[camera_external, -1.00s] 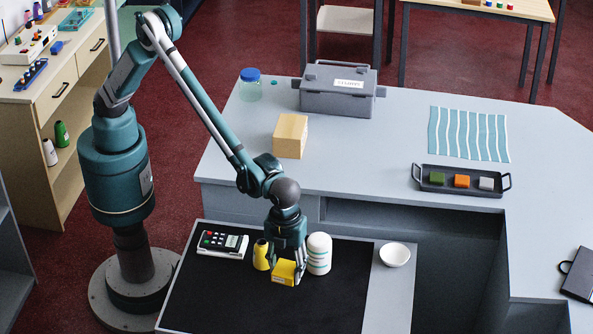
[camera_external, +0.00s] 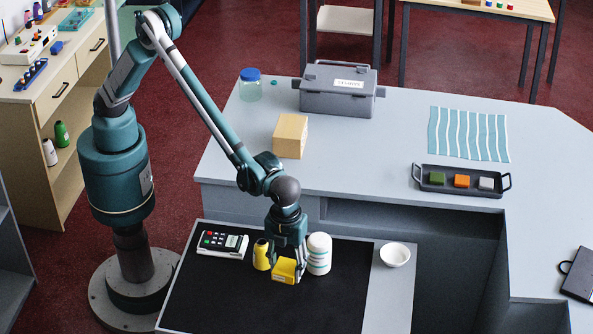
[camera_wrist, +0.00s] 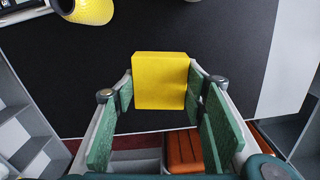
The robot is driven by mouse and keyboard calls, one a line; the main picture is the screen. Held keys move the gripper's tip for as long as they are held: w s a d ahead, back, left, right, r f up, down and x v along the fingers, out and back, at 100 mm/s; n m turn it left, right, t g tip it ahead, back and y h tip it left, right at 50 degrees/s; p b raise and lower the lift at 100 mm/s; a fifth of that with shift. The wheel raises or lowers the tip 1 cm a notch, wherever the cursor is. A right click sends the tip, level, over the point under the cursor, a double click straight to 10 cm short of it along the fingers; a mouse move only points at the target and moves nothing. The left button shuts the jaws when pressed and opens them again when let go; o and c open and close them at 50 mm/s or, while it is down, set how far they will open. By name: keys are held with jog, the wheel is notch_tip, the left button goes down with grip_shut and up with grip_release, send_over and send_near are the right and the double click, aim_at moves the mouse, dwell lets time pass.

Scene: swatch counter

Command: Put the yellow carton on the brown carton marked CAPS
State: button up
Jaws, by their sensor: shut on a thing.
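The yellow carton (camera_external: 284,271) is at the black mat, between the yellow bottle and the white striped jar. My gripper (camera_external: 288,262) points down over it and is shut on it. In the wrist view the yellow carton (camera_wrist: 160,80) sits between the green finger pads. I cannot tell whether it still touches the mat. A plain light-brown carton (camera_external: 291,136) stands on the raised grey counter, behind my gripper. I see no CAPS lettering on its visible sides.
The yellow bottle (camera_external: 261,255) and white jar (camera_external: 319,253) stand close on either side of my gripper. A remote-like device (camera_external: 222,243), a white bowl (camera_external: 395,255), a grey case (camera_external: 338,90) and a black tray (camera_external: 460,193) are around. The counter right of the light-brown carton is clear.

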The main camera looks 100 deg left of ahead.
jog(key=w+a+r+n+p, duration=0.1)
jog(key=a+r+p, duration=0.45)
jog(key=a, duration=0.95)
jog(key=w+a+r+p, duration=0.1)
jog(key=a+r+p, duration=0.1)
jog(key=a+r, duration=1)
jog(key=s+a+r+p, duration=0.2)
jog(key=s+a, duration=0.1)
jog(key=a, duration=0.6)
jog(key=s+a+r+p, duration=0.2)
jog(key=s+a+r, duration=0.1)
jog(key=a, duration=0.7)
jog(key=s+a+r+n+p, duration=0.1)
jog(key=s+a+r+p, duration=0.2)
jog(key=a, duration=0.6)
jog(key=shift+s+a, duration=0.2)
jog(key=shift+s, duration=0.55)
send_over(290, 126)
jog(key=shift+a+f, duration=0.1)
jog(key=shift+f, duration=2.75)
jog(key=shift+p, duration=0.3)
jog(key=shift+f, duration=2.05)
jog(key=shift+f, duration=0.2)
